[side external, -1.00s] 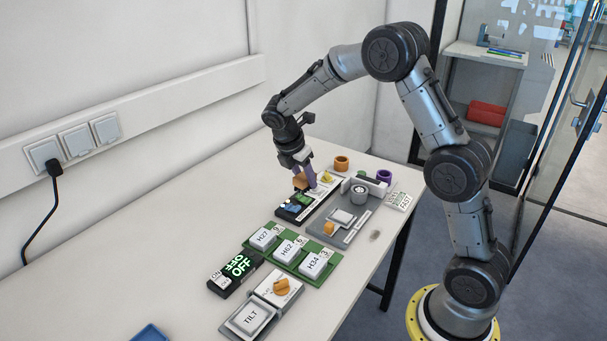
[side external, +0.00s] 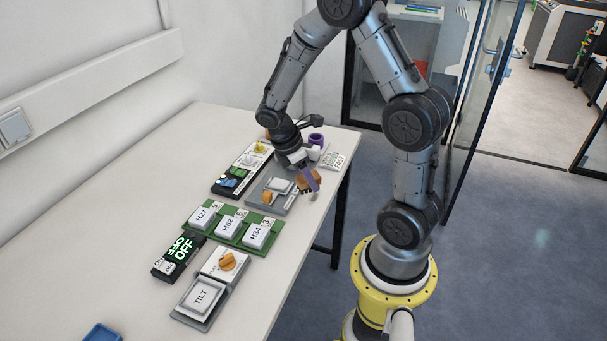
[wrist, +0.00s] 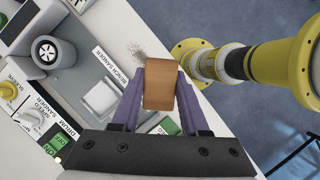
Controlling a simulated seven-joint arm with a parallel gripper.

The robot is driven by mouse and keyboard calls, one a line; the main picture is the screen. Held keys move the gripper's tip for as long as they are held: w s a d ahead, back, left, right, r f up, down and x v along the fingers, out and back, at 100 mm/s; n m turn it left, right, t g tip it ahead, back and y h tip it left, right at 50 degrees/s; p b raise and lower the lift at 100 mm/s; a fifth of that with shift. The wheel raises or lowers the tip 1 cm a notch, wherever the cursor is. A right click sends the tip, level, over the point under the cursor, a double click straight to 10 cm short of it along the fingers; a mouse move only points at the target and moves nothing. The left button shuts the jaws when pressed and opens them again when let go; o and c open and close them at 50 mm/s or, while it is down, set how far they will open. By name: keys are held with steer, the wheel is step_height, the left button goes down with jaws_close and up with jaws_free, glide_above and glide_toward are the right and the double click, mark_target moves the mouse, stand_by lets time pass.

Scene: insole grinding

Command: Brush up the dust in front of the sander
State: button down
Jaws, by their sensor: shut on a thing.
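The dust (wrist: 137,52) is a small grey speckled patch on the white table, beside the "BENCH SANDER" label in the wrist view. The bench sander (wrist: 45,80) is a grey unit with a round dark-topped part and a pale square plate. My gripper (wrist: 160,88) has purple fingers and is shut on an orange-brown block, seemingly the brush (wrist: 160,78). In the side view my gripper (side external: 309,181) holds the brush (side external: 303,184) low by the sander's right side, near the table edge. The brush appears close to the dust; whether it touches the table is unclear.
A green rack (side external: 232,231) with labelled white blocks, a black OFF switch box (side external: 178,256) and a TILT unit (side external: 205,297) stand nearer the camera. A purple ring (side external: 316,140) stands behind. The table's right edge is close to my gripper.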

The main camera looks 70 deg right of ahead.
mark_target(313, 206)
step_height(313, 206, down, 7)
steer(key=shift+r, duration=0.2)
steer(key=shift+d+f, duration=0.1)
steer(key=shift+d, duration=4.45)
steer(key=shift+a, duration=4.5)
steer(key=shift+r, duration=4)
